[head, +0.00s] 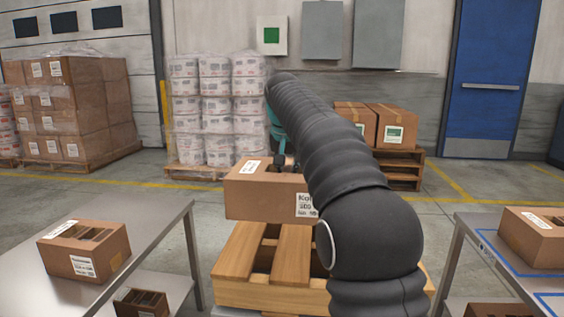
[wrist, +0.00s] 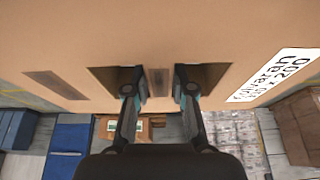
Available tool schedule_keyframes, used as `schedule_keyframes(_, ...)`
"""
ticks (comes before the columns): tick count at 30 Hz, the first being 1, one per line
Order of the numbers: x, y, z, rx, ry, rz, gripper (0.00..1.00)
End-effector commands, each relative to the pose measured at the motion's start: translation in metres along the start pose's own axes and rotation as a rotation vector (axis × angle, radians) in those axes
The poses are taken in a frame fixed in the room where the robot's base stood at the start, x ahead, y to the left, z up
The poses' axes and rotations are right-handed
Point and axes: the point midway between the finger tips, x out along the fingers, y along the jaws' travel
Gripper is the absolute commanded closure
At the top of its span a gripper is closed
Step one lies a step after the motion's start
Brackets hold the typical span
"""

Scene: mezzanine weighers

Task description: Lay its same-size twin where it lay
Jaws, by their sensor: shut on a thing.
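My gripper (wrist: 160,88) is shut on a cardboard box (wrist: 160,45); its two fingers reach into two slots in the box and pinch the strip between them. In the head view this box (head: 262,199) is level over the wooden pallet, with a printed label on its near face; I cannot tell whether it touches the pallet. My arm hides its right part. Another slotted cardboard box (head: 84,250) sits on the left table (head: 150,222). A third box (head: 535,236) sits on the right table, beside blue tape outlines (head: 552,300).
The slatted wooden pallet (head: 240,258) stands between the two tables. A small dark slotted box (head: 142,303) is on a low shelf at the left. Stacked cartons (head: 70,105), wrapped sacks (head: 215,110) and cartons on pallets (head: 393,126) stand behind. Open floor lies between.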

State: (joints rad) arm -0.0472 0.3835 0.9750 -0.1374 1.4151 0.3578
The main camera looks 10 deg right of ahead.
Motion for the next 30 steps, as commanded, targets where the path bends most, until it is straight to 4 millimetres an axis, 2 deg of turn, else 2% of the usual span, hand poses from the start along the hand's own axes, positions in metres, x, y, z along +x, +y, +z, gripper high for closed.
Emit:
schedule_keyframes(7, 0.004, -0.001, 0.002, -0.002, 0.002, -0.001, 1.0)
schedule_keyframes(21, 0.026, 0.0, 0.011, 0.0, 0.003, -0.001, 1.0)
schedule_keyframes(30, 0.027, 0.0, 0.011, 0.0, 0.003, -0.001, 1.0)
